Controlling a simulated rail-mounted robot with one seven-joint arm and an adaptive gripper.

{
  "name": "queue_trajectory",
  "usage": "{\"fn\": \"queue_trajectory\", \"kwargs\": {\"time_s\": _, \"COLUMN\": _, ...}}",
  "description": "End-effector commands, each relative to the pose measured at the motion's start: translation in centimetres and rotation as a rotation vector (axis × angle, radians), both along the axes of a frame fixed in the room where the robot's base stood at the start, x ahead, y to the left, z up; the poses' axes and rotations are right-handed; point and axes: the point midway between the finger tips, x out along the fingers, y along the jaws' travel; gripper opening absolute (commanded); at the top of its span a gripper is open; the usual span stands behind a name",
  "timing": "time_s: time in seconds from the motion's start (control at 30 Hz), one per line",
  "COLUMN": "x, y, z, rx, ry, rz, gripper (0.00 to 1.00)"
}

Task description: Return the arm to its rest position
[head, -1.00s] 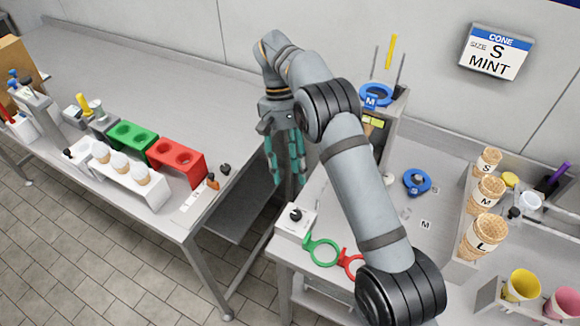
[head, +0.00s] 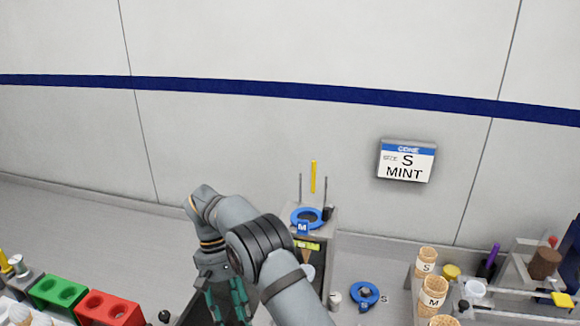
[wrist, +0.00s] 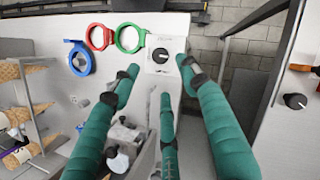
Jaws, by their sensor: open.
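My gripper (head: 228,305) hangs down at the lower edge of the head view, left of the dispenser stand. Its teal fingers are spread apart with nothing between them, as the wrist view (wrist: 160,85) shows. My grey arm is bent, reaching in from the bottom of the head view. The lower part of the arm is cut off by the frame.
A stand with a blue M ring (head: 306,217) is close right of my arm. Cones (head: 433,290) stand farther right; green (head: 58,291) and red (head: 109,307) holders are left. In the wrist view, a white knob box (wrist: 160,55) lies beyond the fingers.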

Motion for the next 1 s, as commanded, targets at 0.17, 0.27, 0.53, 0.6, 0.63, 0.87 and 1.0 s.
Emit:
{"fn": "queue_trajectory", "kwargs": {"time_s": 0.17, "x": -1.2, "y": -0.7, "z": -3.0, "rx": -0.002, "ry": 0.004, "rz": -0.001, "gripper": 0.45}}
{"fn": "queue_trajectory", "kwargs": {"time_s": 0.27, "x": -1.8, "y": -1.1, "z": -4.7, "rx": -0.001, "ry": 0.004, "rz": -0.003, "gripper": 0.45}}
{"fn": "queue_trajectory", "kwargs": {"time_s": 0.53, "x": -2.8, "y": -1.7, "z": -7.8, "rx": 0.000, "ry": 0.000, "rz": -0.001, "gripper": 0.45}}
{"fn": "queue_trajectory", "kwargs": {"time_s": 0.6, "x": -3.0, "y": -1.7, "z": -8.2, "rx": 0.001, "ry": 0.001, "rz": -0.003, "gripper": 0.45}}
{"fn": "queue_trajectory", "kwargs": {"time_s": 0.63, "x": -3.0, "y": -1.7, "z": -8.3, "rx": 0.001, "ry": 0.000, "rz": -0.003, "gripper": 0.45}}
{"fn": "queue_trajectory", "kwargs": {"time_s": 0.87, "x": -3.0, "y": -1.7, "z": -8.3, "rx": 0.002, "ry": -0.001, "rz": 0.011, "gripper": 0.45}}
{"fn": "queue_trajectory", "kwargs": {"time_s": 1.0, "x": -3.0, "y": -1.7, "z": -8.3, "rx": 0.002, "ry": -0.001, "rz": 0.011, "gripper": 0.45}}
